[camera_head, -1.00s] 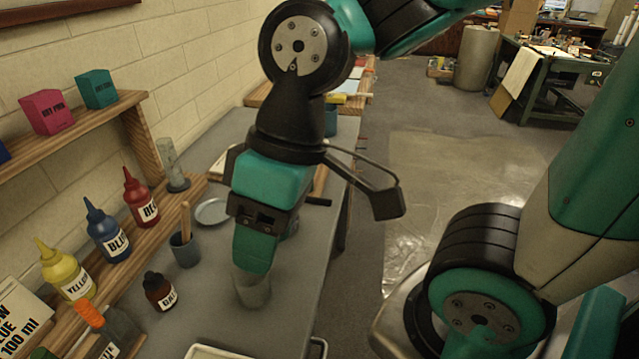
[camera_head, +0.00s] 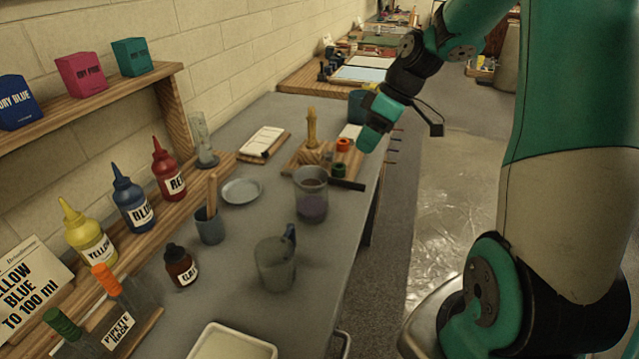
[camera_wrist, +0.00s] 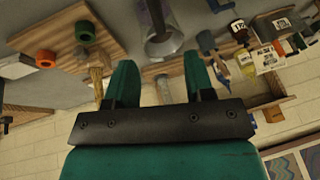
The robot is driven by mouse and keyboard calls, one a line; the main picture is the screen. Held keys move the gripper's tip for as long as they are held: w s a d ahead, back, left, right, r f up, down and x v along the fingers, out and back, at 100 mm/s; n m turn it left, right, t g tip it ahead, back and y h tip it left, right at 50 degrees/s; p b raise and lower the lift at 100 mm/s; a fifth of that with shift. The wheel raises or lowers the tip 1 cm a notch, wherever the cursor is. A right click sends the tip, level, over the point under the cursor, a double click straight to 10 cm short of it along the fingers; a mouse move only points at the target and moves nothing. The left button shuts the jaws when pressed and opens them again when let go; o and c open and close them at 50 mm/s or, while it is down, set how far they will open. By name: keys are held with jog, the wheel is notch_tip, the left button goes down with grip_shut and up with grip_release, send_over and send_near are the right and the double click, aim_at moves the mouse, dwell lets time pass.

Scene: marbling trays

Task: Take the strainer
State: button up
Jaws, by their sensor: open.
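No strainer shows clearly. A dark flat bar (camera_head: 347,184) sticks out to the right beside a clear beaker (camera_head: 311,180) with purple contents; it may be the strainer's handle, but I cannot tell. The beaker also shows in the wrist view (camera_wrist: 164,42), beyond my fingers. My gripper (camera_head: 369,140) is at the back right of the grey table, above and behind the bar in the picture. In the wrist view my gripper (camera_wrist: 163,80) has its two green fingers apart with nothing held between them.
A grey jug (camera_head: 275,270) stands nearer than the beaker. A wooden board (camera_head: 290,170) with orange and green rings (camera_head: 343,145) lies behind it. A white tray (camera_head: 232,347), a brown bottle (camera_head: 180,265), a cup (camera_head: 210,228) and a saucer (camera_head: 241,191) are nearby. Free tabletop lies between them.

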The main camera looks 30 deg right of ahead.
aim_at(342, 184)
jog(key=x, duration=0.7)
jog(key=shift+a+p, duration=0.1)
jog(key=shift+p, duration=0.3)
jog(key=shift+d+p+x, duration=0.15)
jog(key=shift+p+x, duration=0.25)
jog(key=shift+x, duration=0.95)
jog(key=shift+d+p+x, duration=0.1)
jog(key=shift+p+x, duration=0.3)
jog(key=shift+x, duration=0.95)
jog(key=shift+w+f, duration=0.1)
grip_shut()
